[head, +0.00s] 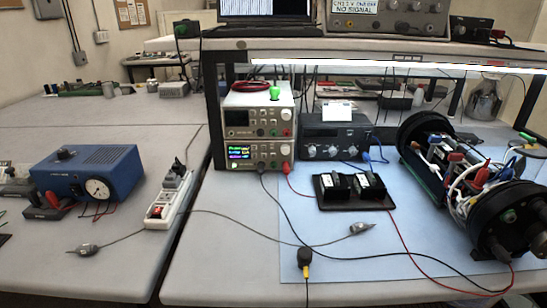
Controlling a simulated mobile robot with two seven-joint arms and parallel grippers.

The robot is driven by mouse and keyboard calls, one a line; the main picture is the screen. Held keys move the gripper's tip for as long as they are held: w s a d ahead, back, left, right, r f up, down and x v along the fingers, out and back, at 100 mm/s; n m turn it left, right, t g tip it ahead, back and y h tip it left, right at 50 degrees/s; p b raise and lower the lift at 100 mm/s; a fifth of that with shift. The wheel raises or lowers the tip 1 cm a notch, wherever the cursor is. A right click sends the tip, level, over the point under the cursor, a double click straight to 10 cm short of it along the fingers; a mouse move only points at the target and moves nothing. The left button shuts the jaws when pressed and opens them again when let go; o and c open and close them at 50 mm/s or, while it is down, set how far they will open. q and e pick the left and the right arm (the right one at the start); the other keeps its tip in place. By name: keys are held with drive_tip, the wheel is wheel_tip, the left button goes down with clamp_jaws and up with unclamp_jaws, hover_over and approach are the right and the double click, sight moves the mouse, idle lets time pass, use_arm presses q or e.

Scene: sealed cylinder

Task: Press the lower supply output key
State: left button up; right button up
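Two bench power supplies are stacked under the shelf, left of centre. The lower supply (281,148) has a lit display (238,153) with green, blue and magenta text. Small keys and a knob are right of the display. The output key is too small to tell apart from the other keys. A black lead and a red lead come from its lower front. The upper supply (248,103) has a dark display and a green object on top. Neither of my grippers is in view.
A black instrument (335,135) stands right of the supplies. A black tray (340,203) with two modules lies in front on the blue mat (420,235). An opened cylinder (425,165) with wiring lies at right. A power strip (166,205) and a blue gauge box (90,172) are left. Leads cross the front.

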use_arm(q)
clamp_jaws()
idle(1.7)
